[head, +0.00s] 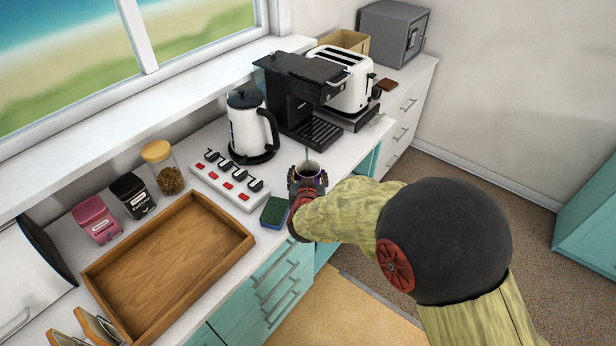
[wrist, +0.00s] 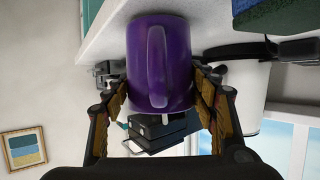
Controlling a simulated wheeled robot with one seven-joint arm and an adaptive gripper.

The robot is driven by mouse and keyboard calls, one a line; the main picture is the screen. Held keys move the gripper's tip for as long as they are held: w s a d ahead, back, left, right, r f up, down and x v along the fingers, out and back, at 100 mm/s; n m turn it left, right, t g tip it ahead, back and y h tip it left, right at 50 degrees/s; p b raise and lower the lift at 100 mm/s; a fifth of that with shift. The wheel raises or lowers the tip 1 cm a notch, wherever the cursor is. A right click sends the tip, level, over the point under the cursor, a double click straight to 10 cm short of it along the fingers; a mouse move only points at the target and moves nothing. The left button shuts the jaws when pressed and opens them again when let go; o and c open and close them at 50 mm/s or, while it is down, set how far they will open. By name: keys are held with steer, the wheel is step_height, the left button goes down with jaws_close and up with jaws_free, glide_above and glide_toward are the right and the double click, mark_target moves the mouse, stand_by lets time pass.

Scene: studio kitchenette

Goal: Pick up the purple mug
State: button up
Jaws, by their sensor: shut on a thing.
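The purple mug (wrist: 178,62) fills the middle of the wrist view, its handle facing the camera. My gripper (wrist: 165,90) is shut on it, with one finger pressed against each side. In the head view, my gripper (head: 307,186) is near the counter's front edge, just right of the sponge. There the mug (head: 308,168) shows mostly as a pale open rim, with something thin standing up at it. The fingers and arm hide most of its body. I cannot tell whether its base touches the counter.
A green-and-blue sponge (head: 274,212) lies close to the left. The power strip (head: 228,180), black-and-white kettle (head: 250,125) and black coffee machine (head: 298,95) stand behind. A white toaster (head: 348,82) is further right. A wooden tray (head: 170,262) covers the left counter. Floor is open at right.

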step_height(320, 180, up, 2)
steer(key=shift+r+p, duration=0.1)
steer(key=shift+p, duration=0.2)
steer(key=s+d+r+p, duration=0.3)
steer(key=s+r+p, duration=0.2)
steer(key=s+r, duration=0.5)
steer(key=shift+s+d+r, duration=0.3)
steer(key=shift+s+d, duration=0.1)
steer(key=shift+s, duration=1.25)
steer(key=shift+d, duration=0.1)
stand_by(1.9)
